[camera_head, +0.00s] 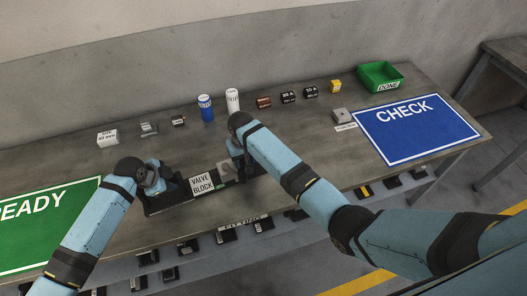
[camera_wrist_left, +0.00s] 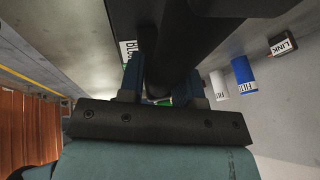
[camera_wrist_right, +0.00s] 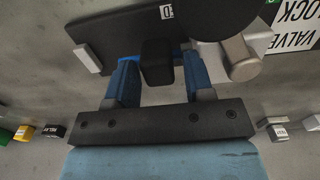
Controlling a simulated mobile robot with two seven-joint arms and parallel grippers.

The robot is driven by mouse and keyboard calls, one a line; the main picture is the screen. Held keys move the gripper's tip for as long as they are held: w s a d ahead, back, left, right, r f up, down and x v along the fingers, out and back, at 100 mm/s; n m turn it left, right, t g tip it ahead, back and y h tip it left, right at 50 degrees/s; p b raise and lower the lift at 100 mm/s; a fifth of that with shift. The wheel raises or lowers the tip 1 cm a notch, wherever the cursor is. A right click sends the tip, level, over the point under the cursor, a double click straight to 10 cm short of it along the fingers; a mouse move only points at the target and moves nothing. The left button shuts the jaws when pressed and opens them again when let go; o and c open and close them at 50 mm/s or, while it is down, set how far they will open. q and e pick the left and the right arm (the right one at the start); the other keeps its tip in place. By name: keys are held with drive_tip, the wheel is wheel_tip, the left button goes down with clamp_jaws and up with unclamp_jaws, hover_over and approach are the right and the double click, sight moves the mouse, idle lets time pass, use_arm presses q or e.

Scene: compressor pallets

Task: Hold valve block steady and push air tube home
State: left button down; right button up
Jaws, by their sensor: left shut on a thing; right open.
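The valve block's white label (camera_head: 201,183) faces up on a dark fixture near the table's front edge. It also shows in the right wrist view (camera_wrist_right: 295,35), beside a grey metal body with a round cylinder (camera_wrist_right: 240,58). My left gripper (camera_head: 167,187) is shut on a dark rounded part at the fixture's left end; its fingers (camera_wrist_left: 163,85) are on either side of it. My right gripper (camera_wrist_right: 160,82) is open around a black block (camera_wrist_right: 157,62) at the fixture's right. A blue strip (camera_wrist_right: 131,61), possibly the air tube, shows behind that block. Its seating cannot be told.
A blue can (camera_head: 206,108), a white can (camera_head: 232,100) and several small boxes stand along the back. A green bin (camera_head: 380,76) is at back right. The blue CHECK mat (camera_head: 415,135) is right, the green READY mat (camera_head: 40,222) left; both look empty.

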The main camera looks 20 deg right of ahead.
drive_tip(key=shift+a, duration=0.25)
